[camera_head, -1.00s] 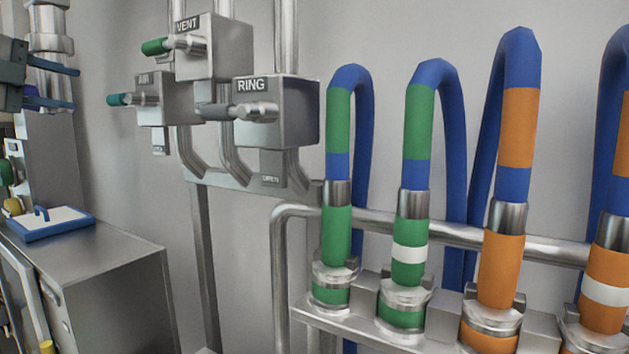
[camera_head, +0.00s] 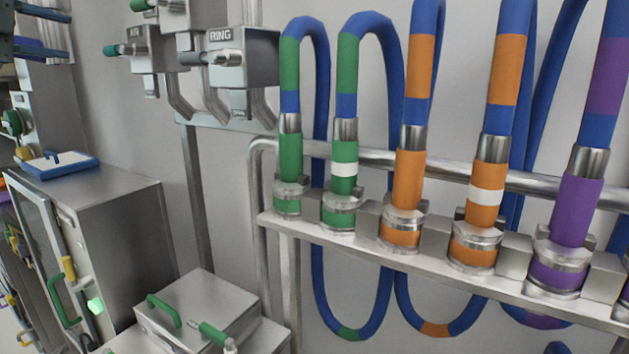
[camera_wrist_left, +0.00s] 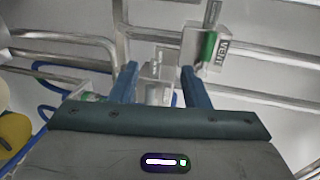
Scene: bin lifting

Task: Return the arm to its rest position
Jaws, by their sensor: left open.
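My left gripper (camera_head: 42,32) is at the top left edge of the head view, its two blue fingers apart with nothing between them. In the left wrist view the same gripper (camera_wrist_left: 158,85) shows its blue fingers spread. A metal valve box and pipes show beyond the fingers, and the VENT valve box (camera_wrist_left: 206,48) with its green handle is just past the right finger. I cannot tell the gap to them. My right gripper is in neither view.
The RING valve (camera_head: 240,55) and AIR valve (camera_head: 150,50) are on the wall. Several blue hoses with green, orange and purple bands stand in a rack (camera_head: 275,220) at right. A steel cabinet (camera_head: 110,200) with a blue tray (camera_head: 55,165) is at left; a green-handled box (camera_head: 195,305) sits low.

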